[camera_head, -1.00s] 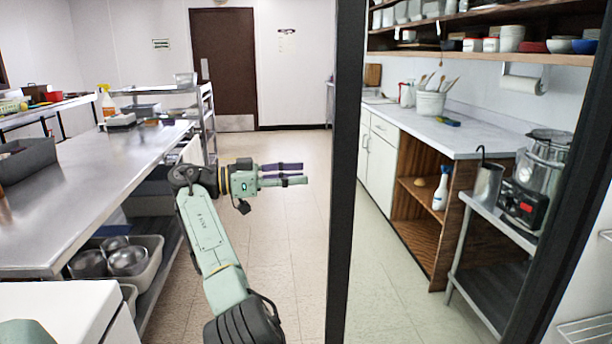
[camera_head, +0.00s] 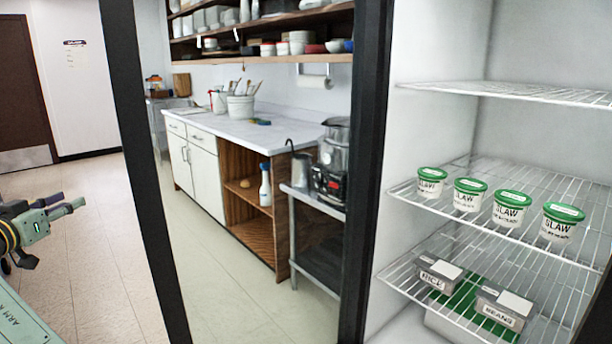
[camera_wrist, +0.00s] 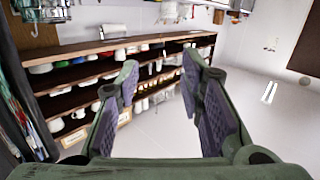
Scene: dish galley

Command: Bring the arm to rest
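My gripper (camera_head: 66,207) is at the left edge of the head view, held out over the open floor. In the wrist view my gripper (camera_wrist: 160,85) shows two purple-padded fingers spread wide apart with nothing between them. It is open and empty, and touches nothing that I can see. Part of my green arm shows below it in the head view; the rest is cut off by the picture edge.
A fridge with wire shelves (camera_head: 470,190) is close on the right, holding several green-lidded slaw tubs (camera_head: 509,209) and boxes below. Dark door-frame posts (camera_head: 147,180) stand between me and the counter (camera_head: 260,135). Floor on the left (camera_head: 90,270) is clear.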

